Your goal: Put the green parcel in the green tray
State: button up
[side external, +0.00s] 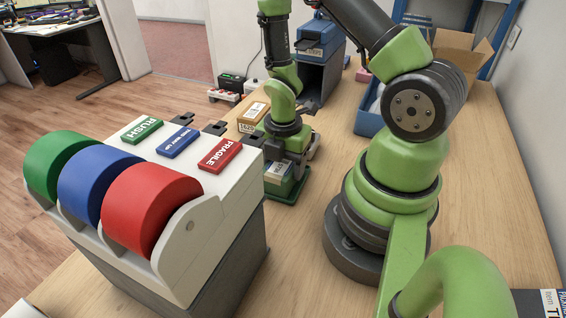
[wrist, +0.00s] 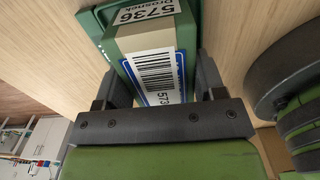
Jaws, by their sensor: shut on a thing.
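The green parcel (side external: 279,173), with a pale tape band and white labels, is down at the green tray (side external: 287,197) beside the label dispenser. My gripper (side external: 291,160) points down over it and is shut on it. In the wrist view the parcel (wrist: 152,45) is between my two fingers (wrist: 162,88), its barcode label facing the camera. Part of the green tray (wrist: 94,27) shows beyond the parcel's left side. The parcel looks within the tray's rim; I cannot tell whether it touches the tray's floor.
A dispenser (side external: 222,190) with green, blue and red rolls stands close left of the tray. A tan parcel (side external: 252,117) lies behind. A blue bin (side external: 370,118) and an open carton (side external: 462,50) are at the back right. The counter (side external: 490,190) is clear at right.

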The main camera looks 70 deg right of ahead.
jog(key=shift+f, duration=0.15)
jog(key=o, duration=1.1)
jog(key=a+r+m+t, duration=0.2)
jog(key=r+m, duration=0.3)
jog(key=r, duration=0.6)
jog(key=a+r+m+t, duration=0.25)
jog(key=r+m, duration=0.35)
jog(key=r, duration=0.6)
jog(key=shift+s+a+r+m+t+y, duration=0.4)
jog(key=shift+s+a+r+m, duration=0.5)
jog(key=shift+m, duration=0.95)
jog(key=shift+s+a+r+m+t+y, duration=0.25)
jog(key=shift+s+a+r+m+t, duration=0.5)
jog(key=shift+m, duration=1.15)
jog(key=shift+s+a+r+m+t+y, duration=0.3)
jog(key=shift+s+a+r+m, duration=0.5)
jog(key=shift+s+r+m, duration=0.8)
